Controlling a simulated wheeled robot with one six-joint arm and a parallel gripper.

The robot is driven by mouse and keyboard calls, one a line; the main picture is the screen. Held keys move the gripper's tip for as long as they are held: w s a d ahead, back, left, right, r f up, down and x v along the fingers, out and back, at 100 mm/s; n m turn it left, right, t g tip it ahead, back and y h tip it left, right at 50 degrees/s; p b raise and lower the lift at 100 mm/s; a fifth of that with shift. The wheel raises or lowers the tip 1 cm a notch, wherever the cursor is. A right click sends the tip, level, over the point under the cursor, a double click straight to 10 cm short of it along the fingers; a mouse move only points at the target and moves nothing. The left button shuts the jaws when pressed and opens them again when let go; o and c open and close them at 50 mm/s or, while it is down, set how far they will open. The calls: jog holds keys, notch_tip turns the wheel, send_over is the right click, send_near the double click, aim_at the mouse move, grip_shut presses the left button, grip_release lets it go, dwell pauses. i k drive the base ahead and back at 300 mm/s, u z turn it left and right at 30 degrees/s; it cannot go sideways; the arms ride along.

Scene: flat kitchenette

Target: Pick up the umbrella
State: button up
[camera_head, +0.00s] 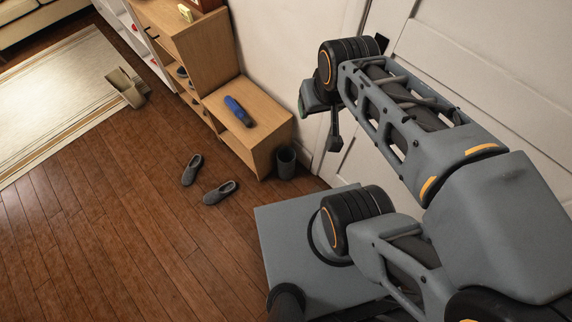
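A blue folded umbrella (238,111) lies on top of the low wooden bench (262,137) against the wall. One end of it looks darker. My gripper (334,143) hangs from the end of my arm, to the right of the bench and apart from the umbrella. It is small and seen from an angle that does not show whether its fingers are open. Nothing can be made out in it.
A taller wooden cabinet (196,48) stands beside the bench. A dark bin (286,162) stands at the bench's right end. Two grey slippers (192,170) (220,192) lie on the floor in front. A white door (470,65) is behind my arm. The wooden floor at lower left is clear.

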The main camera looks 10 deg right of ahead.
aim_at(237, 110)
jog(key=k, duration=0.45)
jog(key=u, duration=1)
jog(key=i, duration=1.5)
jog(key=z, duration=0.75)
